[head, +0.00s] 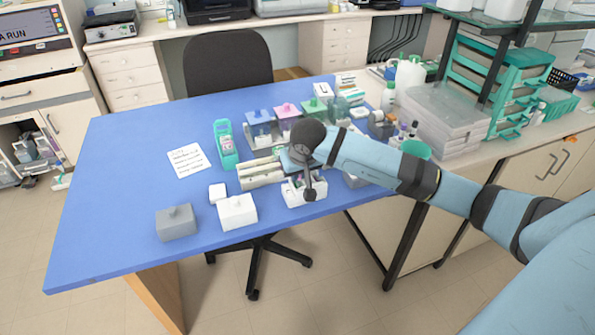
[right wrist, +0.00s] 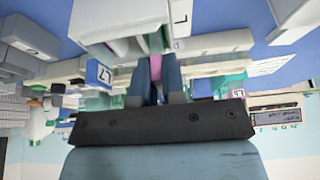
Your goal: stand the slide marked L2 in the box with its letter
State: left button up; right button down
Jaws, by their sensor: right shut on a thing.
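My right gripper (right wrist: 157,85) is shut on a thin slide with a pink part (right wrist: 156,67), mostly hidden between the fingers; its mark cannot be read. The fingertips are at the opening of a white box (right wrist: 105,14) bearing a letter L, with pale slides inside. I cannot tell how deep the held slide is. In the head view my right gripper (head: 309,187) points down over this white box (head: 303,199) near the table's front edge, and my arm hides part of it. My left gripper is not in view.
A white lidded box (head: 237,213), a grey lidded box (head: 176,224) and a small white block (head: 217,194) stand to the left. A cream rack (head: 258,175) and a teal holder (head: 225,147) are close by. Several lidded jars stand behind.

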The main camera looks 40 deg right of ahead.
jog(key=shift+f+b, duration=0.3)
jog(key=c, duration=1.1)
grip_release()
jog(key=v, duration=1.4)
jog(key=shift+b, duration=0.3)
jog(key=shift+f, duration=0.15)
